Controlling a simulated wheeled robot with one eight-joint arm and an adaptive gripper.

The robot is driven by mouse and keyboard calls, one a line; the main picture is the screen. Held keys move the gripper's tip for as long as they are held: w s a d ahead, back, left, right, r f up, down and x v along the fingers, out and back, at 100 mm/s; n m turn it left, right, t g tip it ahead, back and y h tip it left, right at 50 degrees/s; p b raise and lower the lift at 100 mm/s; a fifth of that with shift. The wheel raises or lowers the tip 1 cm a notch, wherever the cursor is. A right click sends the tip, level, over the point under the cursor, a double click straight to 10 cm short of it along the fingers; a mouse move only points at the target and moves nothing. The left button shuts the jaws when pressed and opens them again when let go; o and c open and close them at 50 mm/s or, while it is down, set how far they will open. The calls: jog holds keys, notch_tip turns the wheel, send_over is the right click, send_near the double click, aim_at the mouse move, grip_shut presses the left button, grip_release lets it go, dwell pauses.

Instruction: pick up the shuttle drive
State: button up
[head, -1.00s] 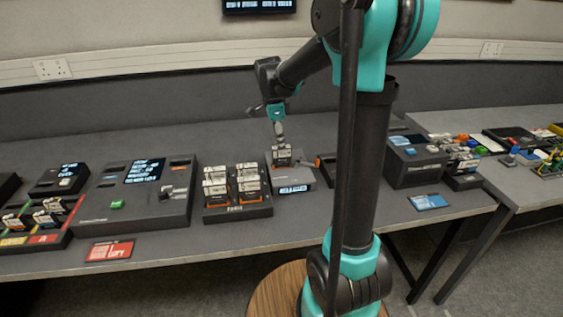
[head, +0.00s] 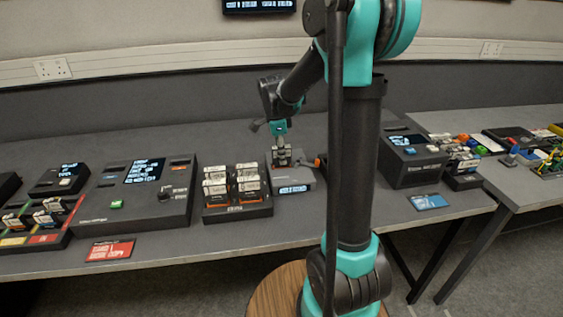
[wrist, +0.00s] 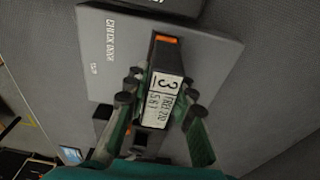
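A dark drive (wrist: 163,97) with a white label reading "3" and an orange end strip is in the wrist view. It stands at the grey check dock (wrist: 110,60); I cannot tell how deeply it is seated. In the head view the dock (head: 293,188) is right of the drive rack, and my gripper mostly hides the drive. My gripper (wrist: 154,103) points down with one finger on each side of the drive. The fingers look spread, with a small gap at the left and the right finger close to or touching the drive.
A rack (head: 238,211) with several labelled drives stands just left of the dock. An orange-tipped handle (head: 318,162) is close on its right. A large console (head: 135,205) is farther left and a dark box (head: 413,165) to the right. The bench front is mostly clear.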

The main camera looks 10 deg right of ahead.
grip_shut()
jog(key=shift+r, duration=0.1)
